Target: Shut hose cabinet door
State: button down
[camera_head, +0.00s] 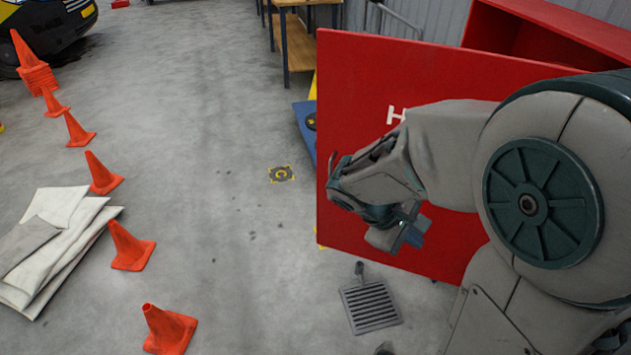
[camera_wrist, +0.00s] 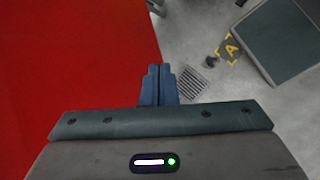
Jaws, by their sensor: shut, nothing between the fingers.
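The red hose cabinet door (camera_head: 345,100) stands wide open in the head view, with part of a white letter showing beside my arm. The red cabinet (camera_head: 560,35) is behind it at the upper right, its open top part visible. My gripper (camera_head: 415,236) is in front of the door's lower part, and my arm hides much of the door. In the wrist view the door (camera_wrist: 70,70) fills the left side, and my shut, empty fingers (camera_wrist: 159,70) are close to its edge. I cannot tell whether they touch it.
A floor drain grate (camera_head: 370,305) lies below the door. Orange cones (camera_head: 130,246) stand in a row at the left, by a stack of folded pale sheets (camera_head: 50,245). A workbench (camera_head: 298,45) stands at the back. The floor between the cones and door is clear.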

jog(key=w+a+f+n+t+h, duration=0.4)
jog(key=w+a+n, duration=0.1)
jog(key=w+n, duration=0.2)
jog(key=n+t+y+b, duration=0.2)
jog(key=n+t+y, duration=0.4)
jog(key=n+t, duration=0.75)
send_near(319, 181)
jog(key=shift+n+g, duration=0.75)
jog(key=shift+n, duration=0.1)
jog(key=p+x, duration=0.1)
jog(key=x, duration=0.2)
jog(key=r+p+x, duration=0.1)
jog(key=p+x, duration=0.1)
jog(key=x, duration=0.1)
jog(key=shift+w+a+r, duration=0.1)
jog(key=shift+r, duration=0.05)
jog(key=shift+w, duration=0.3)
